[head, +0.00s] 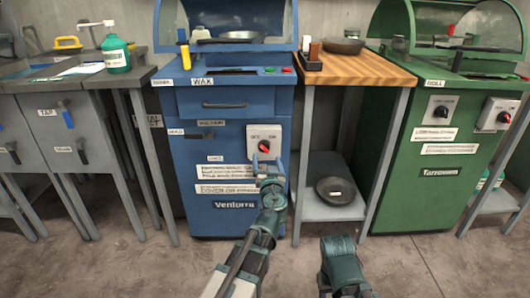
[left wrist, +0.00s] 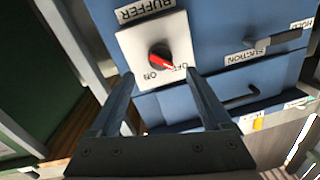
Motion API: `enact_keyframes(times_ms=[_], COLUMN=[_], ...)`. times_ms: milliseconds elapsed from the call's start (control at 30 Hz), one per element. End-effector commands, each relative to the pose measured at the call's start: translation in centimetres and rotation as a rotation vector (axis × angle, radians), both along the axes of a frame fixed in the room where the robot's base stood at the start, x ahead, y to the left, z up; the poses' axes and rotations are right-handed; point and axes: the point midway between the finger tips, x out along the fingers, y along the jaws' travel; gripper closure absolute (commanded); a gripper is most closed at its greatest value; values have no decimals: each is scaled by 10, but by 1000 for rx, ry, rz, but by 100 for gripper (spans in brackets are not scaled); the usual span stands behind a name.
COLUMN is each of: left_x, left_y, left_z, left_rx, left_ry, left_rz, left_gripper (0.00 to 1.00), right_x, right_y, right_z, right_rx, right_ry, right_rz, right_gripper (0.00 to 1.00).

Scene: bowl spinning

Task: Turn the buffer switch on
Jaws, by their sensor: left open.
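The buffer switch (head: 264,146) is a red and black knob on a pale plate on the blue machine's front. It also shows in the left wrist view (left wrist: 160,55), where the plate reads BUFFER, OFF and ON. The knob's red end slants toward the lower right of that view, near the OFF lettering. My left gripper (head: 269,166) is just below the switch in the head view. In the left wrist view, its two fingers (left wrist: 159,76) are spread and empty, with the knob in line with the gap. I cannot tell whether they touch the plate.
The blue machine (head: 225,108) stands between a grey bench (head: 70,75) and a wood-topped table (head: 360,70). A dark bowl (head: 336,190) lies on that table's lower shelf. A green machine (head: 435,150) with its own red switch (head: 503,117) stands to the right. Open floor lies in front.

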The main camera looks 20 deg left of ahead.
Motion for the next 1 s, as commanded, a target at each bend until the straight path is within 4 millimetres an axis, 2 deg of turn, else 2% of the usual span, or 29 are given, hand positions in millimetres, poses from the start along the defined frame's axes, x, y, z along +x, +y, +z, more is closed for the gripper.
enact_keyframes(times_ms=[33,100,300,500,800,867,1000], left_x=[14,26,49,59,59,59,59], left_y=[5,9,18,22,22,22,22], left_z=[0,0,0,0,0,0,0], left_rx=[0,0,0,0,0,0,0], left_ry=[0,1,1,0,0,0,0], left_rz=[3,2,2,0,0,0,0], left_gripper=[18,18,18,18,18,27,52], right_x=[0,0,0,0,0,0,0], right_y=[0,0,0,0,0,0,0], right_z=[0,0,0,0,0,0,0], right_rx=[0,0,0,0,0,0,0], right_ry=[0,0,0,0,0,0,0], right_rz=[0,0,0,0,0,0,0], right_gripper=[50,50,50,50,50,50,50])
